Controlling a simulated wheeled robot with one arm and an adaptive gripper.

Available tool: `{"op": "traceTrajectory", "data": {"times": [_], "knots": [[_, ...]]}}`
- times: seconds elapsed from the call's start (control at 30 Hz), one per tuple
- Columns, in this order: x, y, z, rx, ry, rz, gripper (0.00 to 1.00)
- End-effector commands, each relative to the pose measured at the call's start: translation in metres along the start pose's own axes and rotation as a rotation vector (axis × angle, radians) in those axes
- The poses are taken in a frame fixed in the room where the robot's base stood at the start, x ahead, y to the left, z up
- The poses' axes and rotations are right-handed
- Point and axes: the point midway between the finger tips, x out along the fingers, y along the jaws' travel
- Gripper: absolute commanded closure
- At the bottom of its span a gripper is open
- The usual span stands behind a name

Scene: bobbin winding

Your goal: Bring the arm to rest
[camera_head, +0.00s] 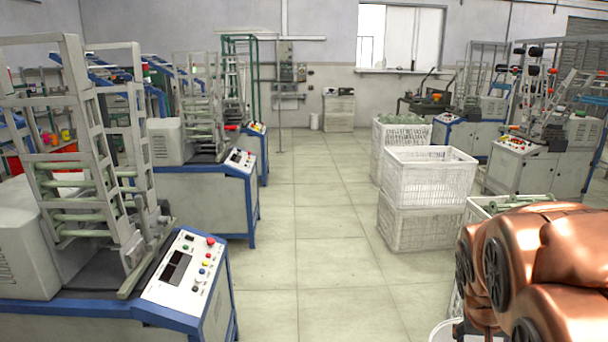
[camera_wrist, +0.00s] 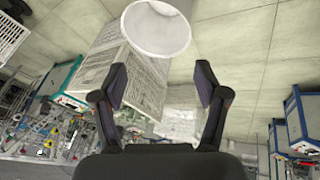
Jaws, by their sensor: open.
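My gripper (camera_wrist: 160,85) shows in the wrist view with its two dark fingers spread apart and nothing between them. Beyond the fingers are a white round bin (camera_wrist: 157,28) and white crates, seen upside down. In the head view my copper-coloured arm fills the lower right corner, folded close to the camera. My gripper itself is not visible in the head view.
Stacked white crates (camera_head: 430,172) stand right of the aisle, with another crate holding green bobbins (camera_head: 515,200) near my arm. A winding machine with a control panel (camera_head: 180,275) stands at left. The tiled aisle (camera_head: 315,230) is clear.

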Motion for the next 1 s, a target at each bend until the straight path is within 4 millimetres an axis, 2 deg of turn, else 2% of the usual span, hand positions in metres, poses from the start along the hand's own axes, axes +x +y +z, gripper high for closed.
{"op": "traceTrajectory", "data": {"times": [0.03,0.3,0.4,0.5,0.6,0.73,0.87,1.0], "knots": [[-0.032,-0.009,0.014,-0.034,-0.039,-0.033,0.27],[-0.132,-0.045,0.130,-0.256,-0.301,-0.190,0.27],[-0.160,-0.049,0.167,-0.339,-0.377,-0.232,0.27],[-0.179,-0.050,0.193,-0.402,-0.434,-0.262,0.27],[-0.188,-0.050,0.207,-0.437,-0.462,-0.277,0.27],[-0.184,-0.051,0.215,-0.450,-0.475,-0.282,0.27],[-0.168,-0.055,0.221,-0.450,-0.481,-0.280,0.27],[-0.141,-0.062,0.232,-0.451,-0.494,-0.277,0.27]]}}
